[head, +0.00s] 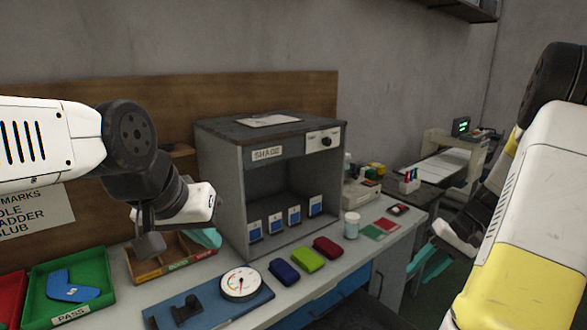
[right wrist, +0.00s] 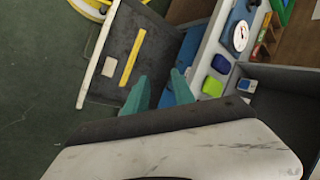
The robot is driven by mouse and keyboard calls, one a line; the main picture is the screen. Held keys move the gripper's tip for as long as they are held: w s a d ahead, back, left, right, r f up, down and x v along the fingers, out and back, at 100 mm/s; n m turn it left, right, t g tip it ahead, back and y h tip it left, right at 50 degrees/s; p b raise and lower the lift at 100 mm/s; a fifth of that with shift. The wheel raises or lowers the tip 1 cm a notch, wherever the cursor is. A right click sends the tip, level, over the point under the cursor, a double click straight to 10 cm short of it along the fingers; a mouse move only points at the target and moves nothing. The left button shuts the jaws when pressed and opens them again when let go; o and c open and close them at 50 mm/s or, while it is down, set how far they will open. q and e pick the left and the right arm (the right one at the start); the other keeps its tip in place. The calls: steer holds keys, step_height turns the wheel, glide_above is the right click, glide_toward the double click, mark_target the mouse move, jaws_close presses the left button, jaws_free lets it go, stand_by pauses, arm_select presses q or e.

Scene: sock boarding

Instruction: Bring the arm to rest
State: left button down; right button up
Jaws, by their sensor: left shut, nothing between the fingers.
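My left arm comes in from the left in the head view, and its gripper (head: 207,238) with teal fingers hangs over the wooden divided tray (head: 158,268) on the bench. The left gripper is shut and empty. My right arm comes in from the right, and its gripper (head: 430,262) hangs beside the bench's right part, over the floor side. In the right wrist view the two teal fingers of the right gripper (right wrist: 160,92) stand apart with nothing seen between them.
A grey shade box (head: 222,190) stands on the bench with several blue-and-white cards inside. A dial gauge (head: 240,283), blue, green and red folded items (head: 308,260), a white jar (head: 351,225) and a green tray (head: 98,262) sit around it. A yellow-striped board (right wrist: 132,58) lies below.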

steer(key=s+a+r+n+t+h, duration=0.1)
steer(key=s+a+r+t+h, duration=0.1)
steer(key=s+a+r, duration=0.4)
steer(key=s+a+r+n+t+h, duration=0.1)
steer(key=s+a+r+t+h, duration=0.1)
steer(key=s+a+r, duration=0.5)
steer(key=a+r+t, duration=0.1)
steer(key=a+r, duration=0.3)
steer(key=r, duration=0.2)
steer(key=shift+s+a+r+n+t, duration=0.15)
steer(key=shift+a+n+t, duration=0.15)
steer(key=shift+a+n, duration=0.1)
